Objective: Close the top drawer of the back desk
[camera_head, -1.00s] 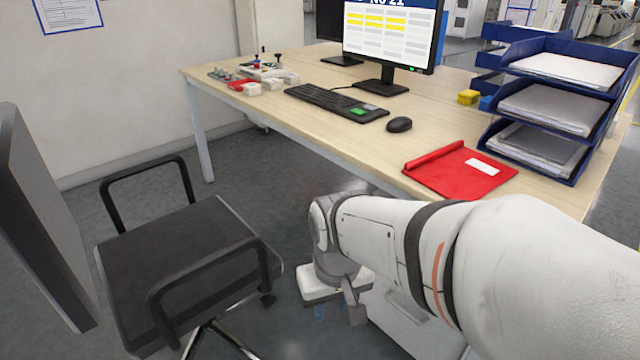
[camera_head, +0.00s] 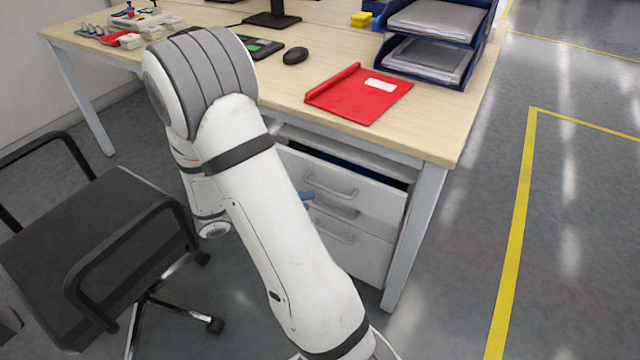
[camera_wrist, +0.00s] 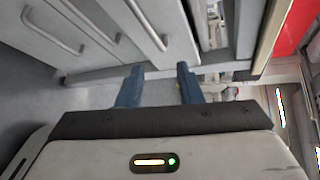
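The white drawer cabinet (camera_head: 350,262) stands under the right end of the wooden desk (camera_head: 290,100). Its top drawer (camera_head: 372,203) stands partly out, with a dark gap above its front. The lower drawers look shut. In the wrist view the drawers appear turned sideways, and the top drawer (camera_wrist: 168,28) is the rightmost, jutting out, with its handle on the front. My gripper (camera_wrist: 160,72) is open, with two blue fingers apart and nothing between them, near the top drawer's front. In the head view only one blue fingertip (camera_head: 307,198) shows beside the arm; contact cannot be told.
A black chair (camera_head: 95,235) stands left of my arm. On the desk are a red folder (camera_head: 358,94), a mouse (camera_head: 295,56) and a blue paper tray stack (camera_head: 480,45). Floor right of the desk, with yellow lines (camera_head: 518,220), is clear.

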